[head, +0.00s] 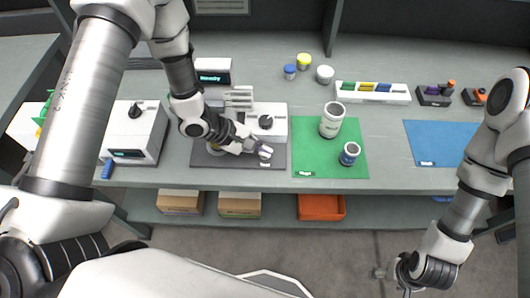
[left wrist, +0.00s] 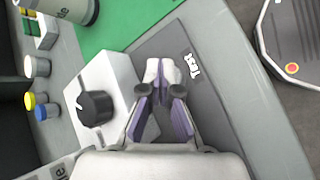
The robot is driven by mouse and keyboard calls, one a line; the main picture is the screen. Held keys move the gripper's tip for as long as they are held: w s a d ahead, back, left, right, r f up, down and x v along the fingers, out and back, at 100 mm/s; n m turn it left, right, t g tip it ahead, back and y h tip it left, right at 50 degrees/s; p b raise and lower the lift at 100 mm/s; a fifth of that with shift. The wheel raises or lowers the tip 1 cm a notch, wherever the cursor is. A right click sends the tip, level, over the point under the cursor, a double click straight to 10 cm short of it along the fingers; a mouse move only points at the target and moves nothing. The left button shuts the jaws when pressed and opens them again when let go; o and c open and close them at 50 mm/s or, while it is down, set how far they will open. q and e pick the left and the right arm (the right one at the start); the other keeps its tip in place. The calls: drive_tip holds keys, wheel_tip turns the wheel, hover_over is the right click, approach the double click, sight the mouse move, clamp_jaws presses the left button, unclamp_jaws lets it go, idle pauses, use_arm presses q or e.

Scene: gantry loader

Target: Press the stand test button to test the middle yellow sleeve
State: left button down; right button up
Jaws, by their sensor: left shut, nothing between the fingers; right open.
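The white test stand (head: 276,112) has a black knob and sits behind a dark grey mat (head: 278,162). My left gripper (head: 264,152) is shut and empty, low over the mat in front of the stand. In the left wrist view its fingertips (left wrist: 163,72) are beside the mat's "Test" label (left wrist: 193,62), and the stand's knob (left wrist: 97,107) is to their left. I cannot make out a test button; the gripper and arm cover part of the stand. A yellow piece (head: 367,87) lies between green and blue ones in a white rack (head: 400,97). My right gripper (head: 390,273) is open, away from the bench.
A blue mat (head: 430,140) is empty. A white machine (head: 140,135) stands left. Yellow, blue and white caps stand at the back.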

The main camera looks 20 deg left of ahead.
use_arm(q)
drive_tip(key=shift+f, duration=0.1)
idle(0.3)
drive_tip(key=shift+r+p, duration=0.8)
drive_tip(key=shift+p, duration=0.35)
wheel_tip(320, 180, up, 5)
drive_tip(key=p, duration=0.5)
drive_tip(key=shift+r+p, duration=0.1)
drive_tip(key=shift+p, duration=0.2)
